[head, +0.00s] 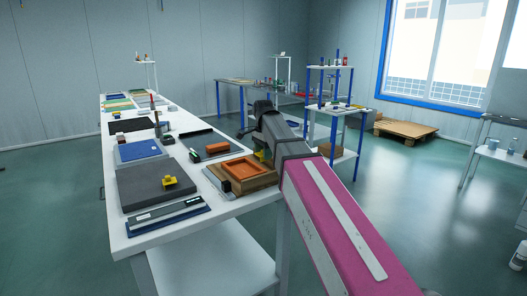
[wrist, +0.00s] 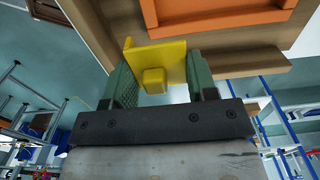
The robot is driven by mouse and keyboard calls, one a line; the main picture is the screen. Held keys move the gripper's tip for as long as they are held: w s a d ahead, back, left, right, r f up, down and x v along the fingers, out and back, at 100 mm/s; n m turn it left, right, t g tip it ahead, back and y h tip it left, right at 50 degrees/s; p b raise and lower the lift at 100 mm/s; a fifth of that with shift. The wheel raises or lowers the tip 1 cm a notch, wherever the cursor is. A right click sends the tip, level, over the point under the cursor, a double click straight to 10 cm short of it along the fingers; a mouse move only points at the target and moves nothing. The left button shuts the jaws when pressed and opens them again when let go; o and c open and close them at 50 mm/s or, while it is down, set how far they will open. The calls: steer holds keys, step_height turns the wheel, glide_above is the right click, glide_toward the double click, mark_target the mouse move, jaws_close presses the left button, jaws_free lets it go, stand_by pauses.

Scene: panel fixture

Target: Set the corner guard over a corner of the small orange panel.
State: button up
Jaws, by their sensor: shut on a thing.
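The small orange panel (head: 243,168) lies on a wooden block (head: 262,181) near the right edge of the long white table. In the wrist view, part of the orange panel (wrist: 220,22) shows at the top, above the wood. My gripper (wrist: 160,68) is shut on a yellow corner guard (wrist: 172,58), which has a small raised block on it. The guard shows beside the wood and short of the orange panel in the wrist view; I cannot tell whether it touches either. In the head view, my arm partly hides the guard (head: 262,155) at the panel's far right.
Another yellow piece (head: 169,183) sits on a thick dark grey slab (head: 150,187) to the left. A blue panel (head: 138,150) and a small orange-brown block (head: 217,148) lie farther back. A blue-legged shelf (head: 335,115) stands behind my arm.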

mark_target(264, 170)
steer(key=shift+f, duration=0.1)
stand_by(0.3)
steer(key=shift+f, duration=2.8)
steer(key=shift+s+f, duration=0.15)
steer(key=shift+f, duration=0.25)
